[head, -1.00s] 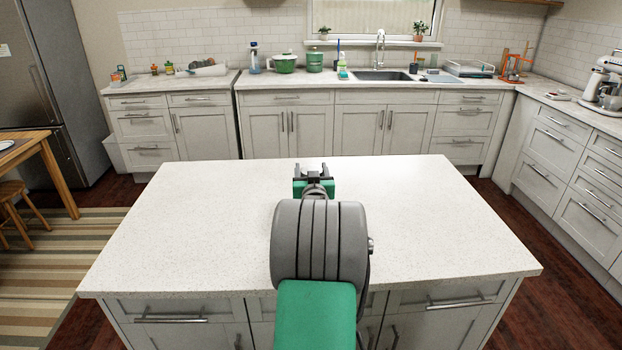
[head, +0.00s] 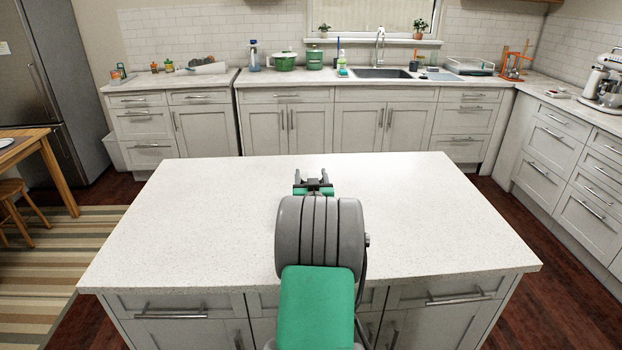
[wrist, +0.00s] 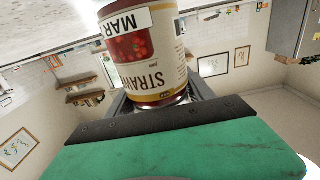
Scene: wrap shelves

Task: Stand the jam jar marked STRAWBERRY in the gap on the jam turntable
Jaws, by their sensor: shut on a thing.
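My gripper (head: 313,181) is over the white island counter in the head view, seen from behind my arm. In the wrist view a jar (wrist: 143,50) with a cream and red label sits between the jaws, upside down in the picture. The letters "STRAW" and a white patch reading "MAR" show on it, with a picture of red fruit. The jar cannot be made out in the head view. I do not see the jam turntable in either view.
The island top (head: 200,220) is bare around my arm. Beyond it, across a floor gap, the back counter (head: 290,92) holds a green pot (head: 284,62), a sink (head: 382,73) and a dish rack (head: 470,67). A wooden table (head: 25,150) stands at the left.

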